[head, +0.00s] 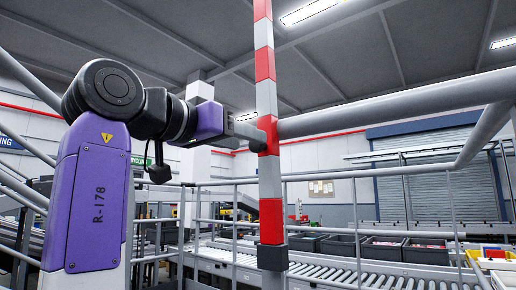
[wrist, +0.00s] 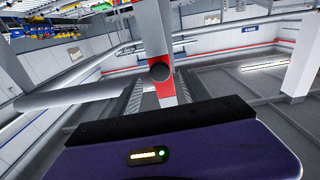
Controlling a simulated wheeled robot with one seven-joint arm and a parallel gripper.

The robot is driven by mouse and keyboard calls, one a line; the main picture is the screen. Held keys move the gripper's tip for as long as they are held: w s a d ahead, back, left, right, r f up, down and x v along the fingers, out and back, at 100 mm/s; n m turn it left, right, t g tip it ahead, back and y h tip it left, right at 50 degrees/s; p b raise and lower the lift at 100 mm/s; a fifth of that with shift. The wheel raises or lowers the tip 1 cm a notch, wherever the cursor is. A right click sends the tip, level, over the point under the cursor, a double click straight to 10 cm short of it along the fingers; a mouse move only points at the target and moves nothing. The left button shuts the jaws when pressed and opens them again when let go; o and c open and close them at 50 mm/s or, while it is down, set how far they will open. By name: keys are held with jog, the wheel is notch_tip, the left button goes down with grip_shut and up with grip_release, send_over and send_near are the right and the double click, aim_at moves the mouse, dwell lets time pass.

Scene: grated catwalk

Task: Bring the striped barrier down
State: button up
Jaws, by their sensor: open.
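The striped barrier (head: 270,220) stands upright in the head view, a red and white square boom with a dark collar near its lower end. In the wrist view the barrier (wrist: 152,28) rises with a dark round knob (wrist: 160,72) on its face. My gripper (head: 250,138) is at the boom's side, level with a red band. In the wrist view my gripper (wrist: 158,88) is open, its grey fingers on either side of the knob and boom. Whether the fingers touch either cannot be told.
A thick grey rail (head: 400,105) runs right from behind the barrier at gripper height. Thinner grey railings (head: 340,180) cross behind it. Beyond them are a roller conveyor (head: 330,272) and dark crates (head: 390,250). Open air shows right of the barrier, below the thick rail.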

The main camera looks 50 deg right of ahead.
aim_at(264, 148)
jog(key=shift+d+f, duration=0.2)
jog(key=shift+d, duration=0.05)
jog(key=shift+w+d+p, duration=0.15)
jog(key=shift+d+p, duration=0.15)
jog(key=shift+d, duration=3.35)
jog(key=shift+c, duration=0.4)
grip_shut()
